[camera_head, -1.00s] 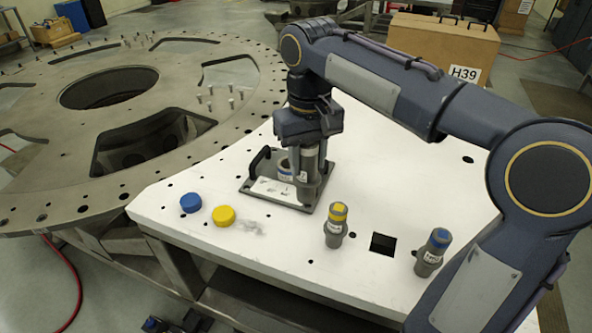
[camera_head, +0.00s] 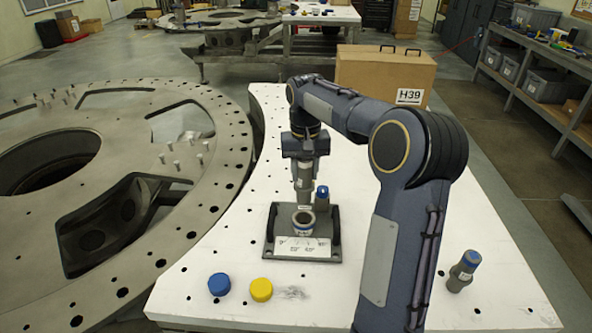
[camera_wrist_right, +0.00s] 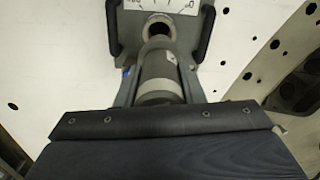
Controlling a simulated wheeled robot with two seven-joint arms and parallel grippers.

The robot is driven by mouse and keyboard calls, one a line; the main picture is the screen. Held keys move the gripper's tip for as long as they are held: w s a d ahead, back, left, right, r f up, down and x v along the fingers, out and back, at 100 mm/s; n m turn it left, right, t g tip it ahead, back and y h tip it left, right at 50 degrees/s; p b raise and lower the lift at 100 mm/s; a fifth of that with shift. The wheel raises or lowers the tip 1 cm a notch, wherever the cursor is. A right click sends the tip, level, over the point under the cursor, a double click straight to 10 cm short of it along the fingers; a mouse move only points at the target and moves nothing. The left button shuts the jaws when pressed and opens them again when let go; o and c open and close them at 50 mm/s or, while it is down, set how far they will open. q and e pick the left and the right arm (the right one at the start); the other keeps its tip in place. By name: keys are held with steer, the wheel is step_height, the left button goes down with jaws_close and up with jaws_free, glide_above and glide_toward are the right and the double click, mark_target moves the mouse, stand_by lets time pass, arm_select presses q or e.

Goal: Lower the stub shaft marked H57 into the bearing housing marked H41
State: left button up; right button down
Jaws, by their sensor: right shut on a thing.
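The bearing housing (camera_head: 303,227) is a short grey cylinder with an open bore, standing on a dark base plate with two black handles and a white label strip. My right gripper (camera_head: 304,176) is shut on a grey stub shaft (camera_head: 304,192), held upright just above and behind the housing. In the right wrist view the shaft (camera_wrist_right: 158,68), with a pale band, ends beside the open bore (camera_wrist_right: 159,28) and is not in it. The markings H57 and H41 cannot be read. My left gripper is out of view.
A blue-topped shaft (camera_head: 322,197) stands close to the held shaft; another (camera_head: 465,270) stands at the right. A blue cap (camera_head: 219,284) and yellow cap (camera_head: 261,290) lie at the front of the white table (camera_head: 215,255). A box marked H39 (camera_head: 375,72) stands behind. The large turret plate (camera_head: 200,215) is left.

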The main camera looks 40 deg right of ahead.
mark_target(305, 203)
steer(key=shift+d+f, duration=0.1)
steer(key=shift+f, duration=0.05)
steer(key=shift+f+b, duration=0.15)
steer(key=shift+b, duration=0.2)
steer(key=shift+f+b, duration=2.15)
steer(key=shift+f, duration=0.15)
steer(key=shift+f+b, duration=1.65)
steer(key=shift+f, duration=1.25)
steer(key=c, duration=0.9)
jaws_free()
steer(key=shift+s+f, duration=0.1)
